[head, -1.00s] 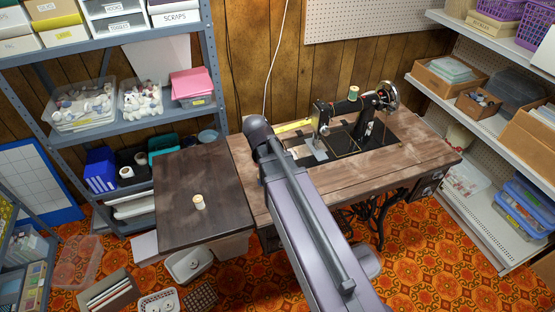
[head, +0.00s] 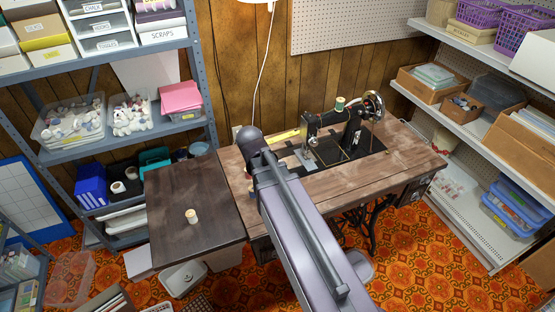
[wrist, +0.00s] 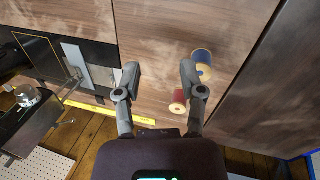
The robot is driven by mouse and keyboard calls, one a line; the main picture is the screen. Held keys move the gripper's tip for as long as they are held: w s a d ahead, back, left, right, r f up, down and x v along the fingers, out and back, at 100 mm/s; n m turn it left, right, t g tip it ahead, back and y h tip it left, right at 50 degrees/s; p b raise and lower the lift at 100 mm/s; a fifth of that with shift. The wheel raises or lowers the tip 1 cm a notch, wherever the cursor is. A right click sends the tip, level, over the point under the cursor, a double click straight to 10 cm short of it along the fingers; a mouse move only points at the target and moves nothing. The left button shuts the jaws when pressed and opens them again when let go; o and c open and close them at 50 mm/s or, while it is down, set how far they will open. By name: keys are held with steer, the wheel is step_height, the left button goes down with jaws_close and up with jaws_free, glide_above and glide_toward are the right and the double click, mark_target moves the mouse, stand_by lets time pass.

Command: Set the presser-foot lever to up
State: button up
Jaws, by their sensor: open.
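The black sewing machine (head: 352,128) stands on the wooden treadle table (head: 335,185), with its needle end (head: 309,130) to the left. The presser-foot lever is too small to make out, so its position cannot be told. In the wrist view, the machine's dark body (wrist: 28,125) and its bright metal plate (wrist: 76,66) are at the left. My gripper (wrist: 159,70) is open and empty over the bare tabletop, to the side of the plate and apart from the machine. In the head view, my arm hides the gripper.
A blue spool (wrist: 202,64) and a red spool (wrist: 178,103) are by my right finger in the wrist view. A yellow ruler (wrist: 108,113) lies along the table's edge. A dark side table (head: 193,190) carries a pale spool (head: 191,216). Shelves flank both sides.

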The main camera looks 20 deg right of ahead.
steer(key=s+a+y, duration=0.1)
steer(key=s+a+m+y, duration=0.1)
steer(key=s, duration=0.1)
steer(key=s+a+m, duration=0.1)
steer(key=shift+s+a+f+y, duration=0.25)
steer(key=shift+s+f+y, duration=0.05)
steer(key=shift+s+y, duration=0.1)
steer(key=shift+s+a, duration=0.1)
steer(key=shift+a, duration=0.05)
stand_by(0.4)
